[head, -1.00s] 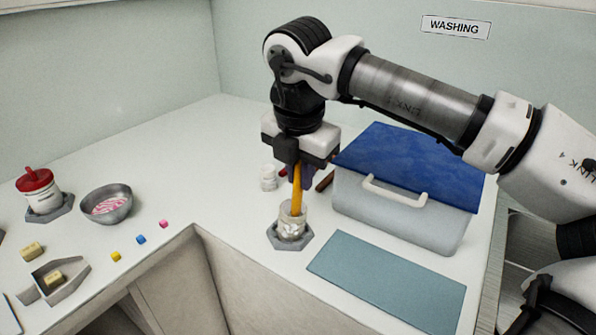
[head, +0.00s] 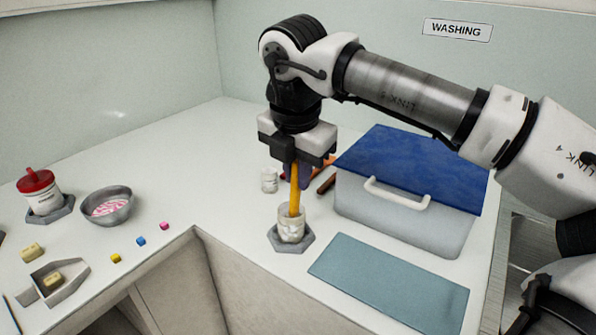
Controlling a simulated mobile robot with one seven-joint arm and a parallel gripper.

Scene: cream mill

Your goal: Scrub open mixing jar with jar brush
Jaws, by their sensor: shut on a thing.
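The open mixing jar (head: 291,229) is a small clear jar with whitish smears, standing upright on a grey hexagonal base (head: 291,243). The jar brush has a yellow-orange handle (head: 294,196) and points down into the jar's mouth. My gripper (head: 294,174) is shut on the brush handle, directly above the jar. The brush head is inside the jar and hard to make out.
A translucent bin with a blue cover (head: 410,170) stands right of the jar. A teal mat (head: 388,278) lies in front of it. A small white jar (head: 269,180) stands behind. A metal bowl (head: 107,207) and a red-lidded jar (head: 40,190) are at left.

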